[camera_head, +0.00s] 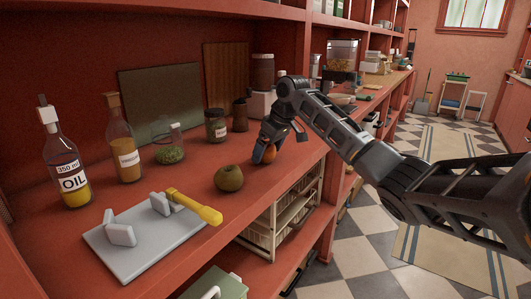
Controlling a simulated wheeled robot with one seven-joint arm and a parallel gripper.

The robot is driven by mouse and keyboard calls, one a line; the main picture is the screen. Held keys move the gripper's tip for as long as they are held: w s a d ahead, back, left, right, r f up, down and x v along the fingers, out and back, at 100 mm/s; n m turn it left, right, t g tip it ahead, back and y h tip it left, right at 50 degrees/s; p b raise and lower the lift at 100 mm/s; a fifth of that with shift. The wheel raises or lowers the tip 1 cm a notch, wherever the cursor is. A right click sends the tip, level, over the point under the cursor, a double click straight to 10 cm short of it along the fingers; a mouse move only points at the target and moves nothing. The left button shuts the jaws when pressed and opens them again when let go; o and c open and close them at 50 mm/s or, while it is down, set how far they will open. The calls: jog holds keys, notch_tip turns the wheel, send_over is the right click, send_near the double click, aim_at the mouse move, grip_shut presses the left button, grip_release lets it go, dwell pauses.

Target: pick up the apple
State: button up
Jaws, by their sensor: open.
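A dull olive-brown round fruit (229,178) sits on the red shelf (300,160) near its front edge. A smaller orange-brown rounded thing (270,154) shows at my gripper, farther back along the shelf. I cannot tell for sure which of the two is the apple. My gripper (264,153) is open and points down, with its fingers low over the shelf at the orange-brown thing, partly hiding it. Whether the fingers touch it cannot be seen. The olive-brown fruit is apart from my gripper, to its lower left.
An oil bottle (67,169), an amber bottle (123,150), a glass jar (168,147) and a dark jar (216,126) stand to the left. A grey board (150,240) with a yellow-handled tool (195,206) lies in front. A wire basket (285,222) is below. Bare shelf surrounds the olive-brown fruit.

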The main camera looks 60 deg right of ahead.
jog(key=shift+w+f, duration=0.2)
jog(key=shift+f, duration=0.3)
jog(key=c, duration=1.2)
